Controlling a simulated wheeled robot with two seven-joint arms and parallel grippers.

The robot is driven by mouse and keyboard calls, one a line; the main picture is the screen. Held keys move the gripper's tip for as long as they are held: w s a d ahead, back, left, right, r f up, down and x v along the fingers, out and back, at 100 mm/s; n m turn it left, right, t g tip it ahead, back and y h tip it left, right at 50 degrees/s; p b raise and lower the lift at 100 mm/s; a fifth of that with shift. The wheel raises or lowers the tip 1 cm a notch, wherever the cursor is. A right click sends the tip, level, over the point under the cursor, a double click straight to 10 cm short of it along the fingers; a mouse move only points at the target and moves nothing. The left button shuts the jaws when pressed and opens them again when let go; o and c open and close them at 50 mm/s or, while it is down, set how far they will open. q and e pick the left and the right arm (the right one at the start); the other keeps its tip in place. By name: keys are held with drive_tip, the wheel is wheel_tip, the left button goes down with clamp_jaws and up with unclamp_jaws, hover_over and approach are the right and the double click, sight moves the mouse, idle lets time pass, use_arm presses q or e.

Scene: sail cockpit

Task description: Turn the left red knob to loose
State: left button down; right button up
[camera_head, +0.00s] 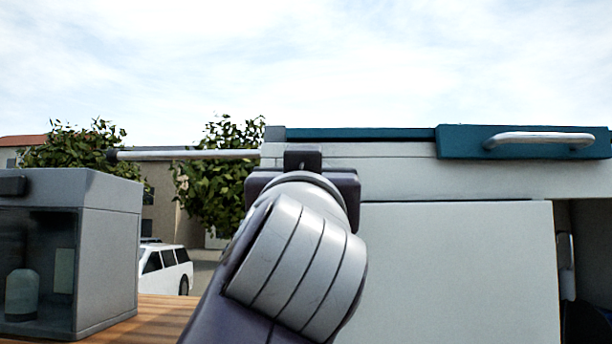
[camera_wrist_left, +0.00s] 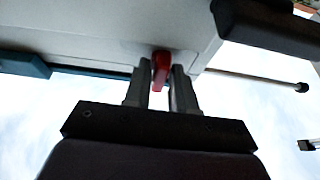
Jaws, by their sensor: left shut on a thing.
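The red knob (camera_wrist_left: 161,68) shows in the left wrist view on the light grey panel (camera_wrist_left: 110,28). My left gripper (camera_wrist_left: 162,84) has its two fingers on either side of the knob and is shut on it. In the head view my left gripper (camera_head: 303,162) is seen from behind, against the upper left part of the cabinet, and it hides the knob. Its fingertips are hidden there too. My right gripper is in neither view.
A teal lid (camera_head: 522,142) with a metal handle (camera_head: 540,139) tops the cabinet (camera_head: 455,270) at right. A thin rod (camera_head: 185,155) sticks out left from the cabinet. A grey glass-fronted box (camera_head: 108,250) stands on the wooden deck (camera_head: 150,315) at left.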

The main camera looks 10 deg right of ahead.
use_arm(q)
drive_tip(key=shift+d+f+n, duration=0.1)
drive_tip(key=shift+f+n, duration=0.05)
drive_tip(key=shift+n, duration=0.15)
drive_tip(key=c, duration=1.1)
unclamp_jaws()
